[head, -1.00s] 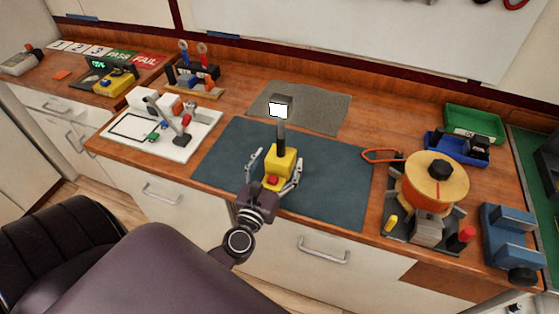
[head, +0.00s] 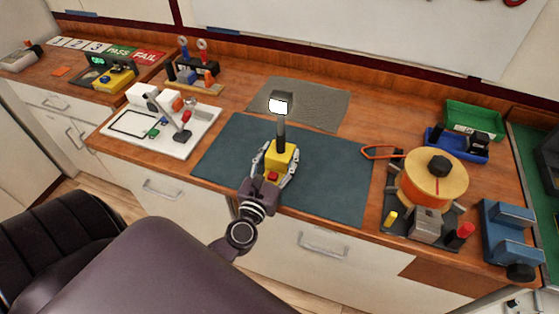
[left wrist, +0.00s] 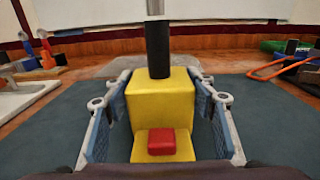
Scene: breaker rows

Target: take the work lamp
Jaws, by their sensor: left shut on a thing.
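The work lamp has a yellow base (head: 281,157) with a red button, a dark upright stem and a lit white head (head: 279,103). It stands upright on the dark blue-green mat (head: 330,170). My left gripper (head: 275,164) is shut on the yellow base, one finger on each side. In the left wrist view the lamp's yellow base (left wrist: 162,105) sits between the two finger pads of the left gripper (left wrist: 160,115), the red button facing the camera. The lamp head is out of that view. My right gripper is not in view.
A grey mat (head: 325,108) lies behind the lamp. A white board (head: 177,143) with small parts is at left. At right are an orange loop (head: 381,152), a wooden spool (head: 432,177), a green bin (head: 474,119) and a blue vise-like block (head: 508,235).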

